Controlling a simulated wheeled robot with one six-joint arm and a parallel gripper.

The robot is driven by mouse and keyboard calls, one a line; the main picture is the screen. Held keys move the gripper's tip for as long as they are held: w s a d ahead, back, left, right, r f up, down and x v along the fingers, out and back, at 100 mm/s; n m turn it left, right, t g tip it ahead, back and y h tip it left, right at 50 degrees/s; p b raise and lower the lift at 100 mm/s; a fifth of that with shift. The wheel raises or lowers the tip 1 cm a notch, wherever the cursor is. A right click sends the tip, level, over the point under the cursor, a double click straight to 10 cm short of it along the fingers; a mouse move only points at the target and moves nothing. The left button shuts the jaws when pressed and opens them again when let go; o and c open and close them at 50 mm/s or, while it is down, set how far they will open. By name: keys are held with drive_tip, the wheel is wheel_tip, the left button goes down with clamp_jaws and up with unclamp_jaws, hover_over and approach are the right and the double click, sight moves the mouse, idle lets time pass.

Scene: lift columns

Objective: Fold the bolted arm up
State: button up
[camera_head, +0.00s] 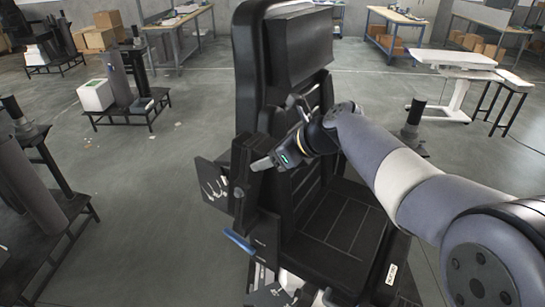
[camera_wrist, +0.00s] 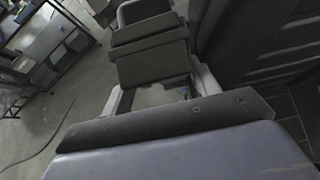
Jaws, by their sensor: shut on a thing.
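A black chair-like seat stands in front of me, with a tall backrest (camera_head: 297,48) and a ribbed seat pad (camera_head: 335,222). A black padded arm (camera_head: 243,172) is on its left side and looks roughly upright; its lower joint and bolt are hard to make out. My gripper (camera_head: 262,163) reaches over the seat from the right and is shut on this arm. In the wrist view the light grey fingers of my gripper (camera_wrist: 162,93) lie either side of the black padded arm (camera_wrist: 150,58). The exact contact is partly hidden.
A blue-handled lever (camera_head: 239,242) juts from the seat's lower left, below a dark side panel (camera_head: 213,187) with pale markings. Dark stands (camera_head: 125,85) are at the left. A white table (camera_head: 455,62) is at the back right.

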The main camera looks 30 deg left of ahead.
drive_tip(key=o, duration=1.4)
drive_tip(key=shift+d, duration=0.1)
drive_tip(key=b+v, duration=0.2)
drive_tip(key=v, duration=0.8)
drive_tip(key=shift+d+r, duration=0.2)
drive_tip(key=shift+d, duration=0.1)
drive_tip(key=shift+a, duration=0.1)
drive_tip(key=p+x, duration=0.2)
drive_tip(key=x, duration=0.8)
drive_tip(key=shift+f, duration=0.3)
